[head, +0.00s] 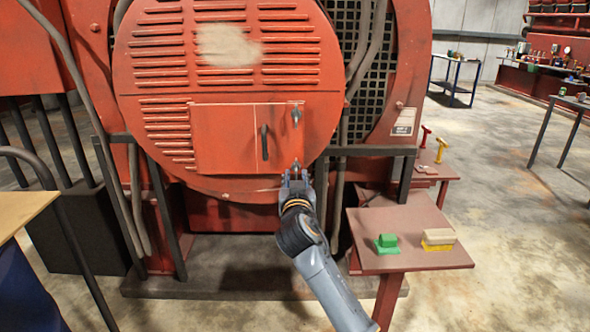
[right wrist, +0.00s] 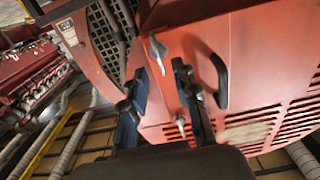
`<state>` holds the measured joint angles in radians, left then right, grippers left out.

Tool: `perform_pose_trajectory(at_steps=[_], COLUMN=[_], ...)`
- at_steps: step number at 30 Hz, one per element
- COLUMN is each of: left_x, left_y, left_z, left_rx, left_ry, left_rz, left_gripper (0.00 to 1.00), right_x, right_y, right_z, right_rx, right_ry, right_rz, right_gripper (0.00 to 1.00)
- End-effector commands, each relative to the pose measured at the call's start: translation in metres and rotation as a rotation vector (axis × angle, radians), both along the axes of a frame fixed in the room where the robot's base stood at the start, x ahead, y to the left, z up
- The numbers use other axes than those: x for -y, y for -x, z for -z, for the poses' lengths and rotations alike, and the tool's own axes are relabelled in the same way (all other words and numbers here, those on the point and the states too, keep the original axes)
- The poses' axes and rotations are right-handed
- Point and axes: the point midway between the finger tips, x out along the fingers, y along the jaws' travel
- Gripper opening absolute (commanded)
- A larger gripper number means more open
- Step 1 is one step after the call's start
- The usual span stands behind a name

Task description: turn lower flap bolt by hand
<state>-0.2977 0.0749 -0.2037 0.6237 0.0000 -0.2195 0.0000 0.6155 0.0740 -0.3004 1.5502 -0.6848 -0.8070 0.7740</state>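The flap (head: 228,140) is a red rectangular panel on the round engine cover, lying flat against it, with a dark bar handle. The lower flap bolt (head: 295,166) is a small grey wing-shaped piece at the flap's lower right corner. The upper flap bolt (head: 296,116) sits above it. My right gripper (head: 295,176) is just below and in front of the lower bolt, fingers pointing at it. The right wrist view appears upside down; there the lower bolt (right wrist: 158,52) shows beyond the gap between the open fingers (right wrist: 160,72), apparently untouched. My left gripper is out of view.
A small red table (head: 420,225) at the right holds a green block (head: 387,243) and a cream-and-yellow brush-like block (head: 438,238). Dark pipes (head: 337,185) run beside the cover. Another low red table with red and yellow tools (head: 441,150) stands behind.

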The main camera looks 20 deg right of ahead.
Motion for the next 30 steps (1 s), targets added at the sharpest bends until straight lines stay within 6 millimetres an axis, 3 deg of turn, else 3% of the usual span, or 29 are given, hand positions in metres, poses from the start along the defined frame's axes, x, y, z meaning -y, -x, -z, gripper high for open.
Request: perform_pose_trajectory(at_steps=[3, 9, 21, 25, 30], left_x=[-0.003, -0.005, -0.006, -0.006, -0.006], left_y=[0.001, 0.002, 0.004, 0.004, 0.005], left_z=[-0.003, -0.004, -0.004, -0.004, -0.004], left_rx=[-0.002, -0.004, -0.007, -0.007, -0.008], left_ry=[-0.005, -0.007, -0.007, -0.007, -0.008], left_rz=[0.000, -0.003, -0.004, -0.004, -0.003], left_gripper=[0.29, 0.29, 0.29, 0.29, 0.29], right_x=[0.006, 0.011, 0.012, 0.012, 0.012], right_y=[-0.018, -0.036, -0.041, -0.041, -0.041], right_z=[-0.001, 0.000, 0.001, 0.001, 0.000], right_rx=[-0.002, 0.000, -0.001, -0.001, 0.000], right_ry=[0.003, 0.001, 0.001, 0.001, 0.001], right_rz=[0.001, 0.000, 0.000, 0.000, 0.000], right_gripper=[0.29, 0.29, 0.29, 0.03, 0.00])
